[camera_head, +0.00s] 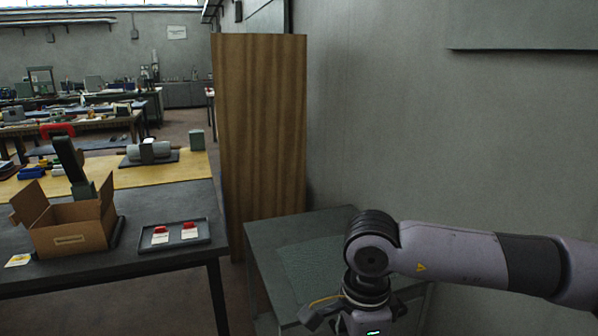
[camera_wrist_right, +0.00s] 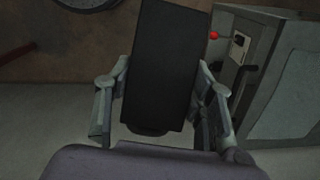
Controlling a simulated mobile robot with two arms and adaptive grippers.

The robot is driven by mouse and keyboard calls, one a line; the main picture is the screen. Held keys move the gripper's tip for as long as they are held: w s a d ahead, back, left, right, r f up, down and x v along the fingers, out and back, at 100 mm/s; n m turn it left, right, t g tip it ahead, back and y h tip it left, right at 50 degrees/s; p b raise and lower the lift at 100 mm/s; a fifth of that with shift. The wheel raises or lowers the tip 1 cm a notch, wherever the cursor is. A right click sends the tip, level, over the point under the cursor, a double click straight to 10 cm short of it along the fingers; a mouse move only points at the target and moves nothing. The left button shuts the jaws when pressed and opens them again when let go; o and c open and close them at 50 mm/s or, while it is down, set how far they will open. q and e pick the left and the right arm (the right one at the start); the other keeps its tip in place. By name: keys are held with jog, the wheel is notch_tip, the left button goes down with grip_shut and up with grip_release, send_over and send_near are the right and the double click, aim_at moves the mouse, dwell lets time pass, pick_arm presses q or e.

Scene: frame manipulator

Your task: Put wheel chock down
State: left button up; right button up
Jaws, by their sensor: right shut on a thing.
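The wheel chock shows in the right wrist view as a dark, nearly black block (camera_wrist_right: 168,65). It stands between the two fingers of my right gripper (camera_wrist_right: 163,100), which is shut on it. In the head view my right arm comes in from the right, and its wrist hangs low at the bottom edge, in front of a grey-green table. The fingers and the chock are cut off below that view. My left gripper is in neither view.
The grey-green table (camera_head: 280,245) stands against the wall, its visible top bare. A tall wooden panel (camera_head: 262,130) stands behind it. The left workbench holds an open cardboard box (camera_head: 75,240) and a tray (camera_head: 150,264). A grey cabinet (camera_wrist_right: 285,95) shows at right in the wrist view.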

jog(key=s+d+f+n, duration=0.2)
jog(key=d+n, duration=0.8)
jog(key=n, duration=0.6)
jog(key=shift+s+n, duration=0.3)
jog(key=shift+s, duration=0.25)
jog(key=shift+f, duration=0.1)
